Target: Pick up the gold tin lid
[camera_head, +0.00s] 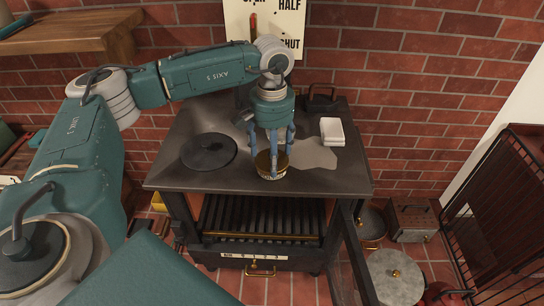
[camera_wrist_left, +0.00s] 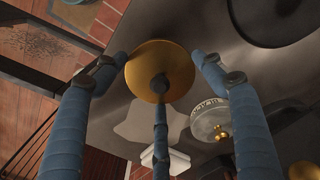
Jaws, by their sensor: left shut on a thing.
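The gold tin lid (camera_head: 263,164) is a round brassy disc on the dark stove top in the head view, largely covered by my gripper. In the left wrist view the gold lid (camera_wrist_left: 178,60) is in the middle, between blue fingers. My left gripper (camera_head: 272,162) points down over it, its fingers close around it. It also shows in the left wrist view (camera_wrist_left: 162,80), shut on the lid, with one fingertip across the disc's middle. Whether the lid is clear of what lies beneath cannot be seen. My right gripper is not in view.
A black round plate (camera_head: 208,151) lies left on the stove top (camera_head: 185,180). A white box (camera_head: 332,131) stands right. A pale patch (camera_head: 315,155) marks the surface beside the gripper. A pale container with a gold knob (camera_wrist_left: 210,119) shows in the wrist view. A brick wall is behind.

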